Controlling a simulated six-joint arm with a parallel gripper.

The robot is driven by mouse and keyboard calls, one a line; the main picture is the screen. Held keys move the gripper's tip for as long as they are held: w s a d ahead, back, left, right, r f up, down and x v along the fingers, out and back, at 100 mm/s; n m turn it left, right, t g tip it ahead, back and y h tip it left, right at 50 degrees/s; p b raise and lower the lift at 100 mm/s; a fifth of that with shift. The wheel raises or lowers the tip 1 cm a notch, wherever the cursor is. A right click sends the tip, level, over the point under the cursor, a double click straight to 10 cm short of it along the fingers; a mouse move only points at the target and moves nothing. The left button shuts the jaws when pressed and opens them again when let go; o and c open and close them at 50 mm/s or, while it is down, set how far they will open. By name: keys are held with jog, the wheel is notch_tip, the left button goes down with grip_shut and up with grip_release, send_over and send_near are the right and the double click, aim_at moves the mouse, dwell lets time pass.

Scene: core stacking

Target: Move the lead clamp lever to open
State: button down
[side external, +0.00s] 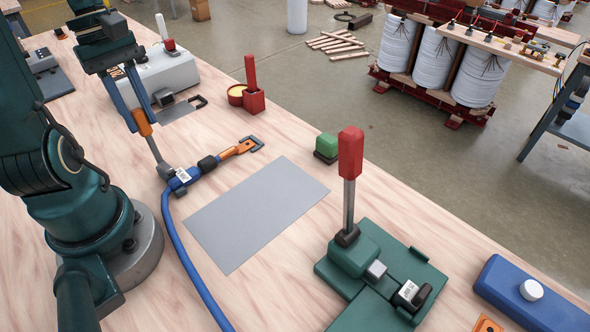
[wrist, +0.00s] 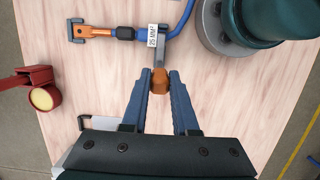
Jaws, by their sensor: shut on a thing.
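My gripper (wrist: 160,78) is shut on the orange end of a grey handle (wrist: 160,83), which also shows in the side view (side external: 141,122). The handle rises, tilted, from a blue lead (side external: 180,181) with a white "25 MM²" tag, a black sleeve and an orange lug ending in a grey fork (side external: 250,145). I cannot tell whether the lead touches the table. A lever with a red grip (side external: 350,155) stands upright on a green clamp base (side external: 355,252), at the front right and well away from my gripper. The pictures do not name which part is the lead clamp.
A bare grey plate (side external: 257,210) lies mid-table. A green block (side external: 327,146) stands behind it. A red holder (side external: 254,101) with a yellow-filled cup and a white box (side external: 160,75) are at the back. A blue box (side external: 530,293) is at the front right.

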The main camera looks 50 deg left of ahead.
jog(key=shift+w+a+f, duration=0.1)
jog(key=shift+a+f, duration=0.05)
jog(key=shift+a, duration=0.65)
jog(key=shift+a+f, duration=0.15)
jog(key=shift+a, duration=0.6)
jog(key=c, duration=0.6)
grip_release()
jog(key=shift+d, duration=0.2)
